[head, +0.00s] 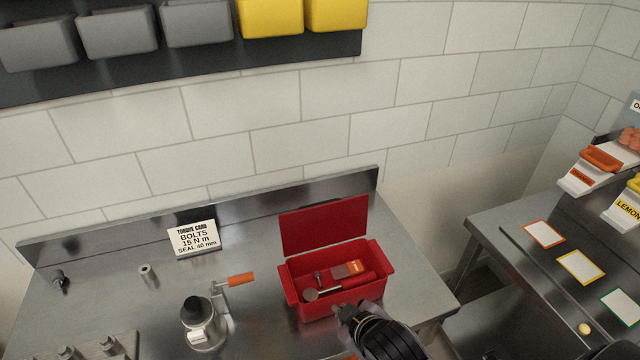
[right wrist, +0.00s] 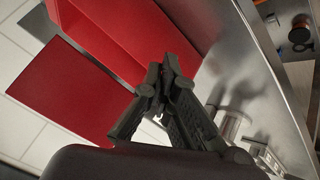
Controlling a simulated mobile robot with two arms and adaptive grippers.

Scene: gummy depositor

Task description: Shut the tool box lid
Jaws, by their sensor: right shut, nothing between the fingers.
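The red tool box (head: 333,308) stands on the steel bench, with its lid (head: 324,219) standing open, upright along the back edge. Inside it lie a tool with a round head, a red-handled tool and an orange-and-grey item. My right gripper (head: 345,313) is shut and empty at the front right of the box, close to its front wall; I cannot tell if it touches. In the right wrist view the shut fingertips (right wrist: 166,80) show in front of the red box (right wrist: 130,25) and its lid (right wrist: 75,88). My left gripper is not in view.
On the bench (head: 255,327), left of the box, stand a grey device with an orange-handled crank (head: 240,280) and a torque card (head: 194,239). Grey and yellow bins (head: 270,18) hang on the wall above. Another table with coloured cards (head: 580,266) stands at right, beyond a gap.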

